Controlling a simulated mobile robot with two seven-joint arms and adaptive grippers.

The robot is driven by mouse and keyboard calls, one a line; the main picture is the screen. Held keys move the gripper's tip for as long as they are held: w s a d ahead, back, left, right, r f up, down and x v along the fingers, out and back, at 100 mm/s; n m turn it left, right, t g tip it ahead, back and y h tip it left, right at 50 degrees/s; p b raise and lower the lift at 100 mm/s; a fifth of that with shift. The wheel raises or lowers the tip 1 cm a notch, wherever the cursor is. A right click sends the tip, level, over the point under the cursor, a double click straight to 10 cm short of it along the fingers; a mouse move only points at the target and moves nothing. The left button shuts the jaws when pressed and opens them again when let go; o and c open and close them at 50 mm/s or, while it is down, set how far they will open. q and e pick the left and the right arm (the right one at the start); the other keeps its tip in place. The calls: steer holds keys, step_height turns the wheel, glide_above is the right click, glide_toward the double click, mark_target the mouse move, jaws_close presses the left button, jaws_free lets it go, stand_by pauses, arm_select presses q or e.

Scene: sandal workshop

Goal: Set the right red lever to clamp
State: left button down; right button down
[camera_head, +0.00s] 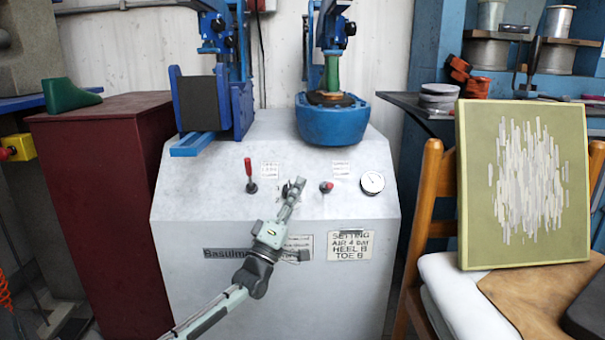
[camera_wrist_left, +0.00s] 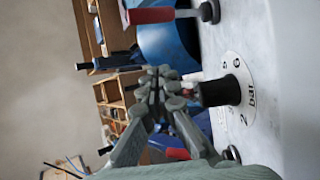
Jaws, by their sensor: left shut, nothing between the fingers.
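The right red lever (camera_head: 327,187) is on the sloped top of the pale grey machine and looks foreshortened toward the camera. The left red lever (camera_head: 250,177) stands roughly upright on its black base. My left gripper (camera_head: 296,187) is over the panel between the two levers, left of the right one, shut and empty. In the left wrist view its closed fingers (camera_wrist_left: 162,88) are beside a black knob (camera_wrist_left: 220,91) on a numbered dial. That view shows one red lever above (camera_wrist_left: 152,15) and another below, partly hidden (camera_wrist_left: 177,153); I cannot tell whether the fingers touch the knob.
A pressure gauge (camera_head: 372,182) is right of the right lever. Blue press heads (camera_head: 333,122) stand behind the panel. A dark red cabinet (camera_head: 103,215) is at left, and a chair with a framed picture (camera_head: 524,185) is at right. Space before the machine looks clear.

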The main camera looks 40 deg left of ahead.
arm_select(q)
steer(key=s+f, duration=0.1)
steer(key=f, duration=0.1)
steer(key=s+f, duration=0.2)
steer(key=shift+s+a+f, duration=0.15)
steer(key=shift+a+f, duration=0.05)
steer(key=shift+f, duration=0.1)
stand_by(0.4)
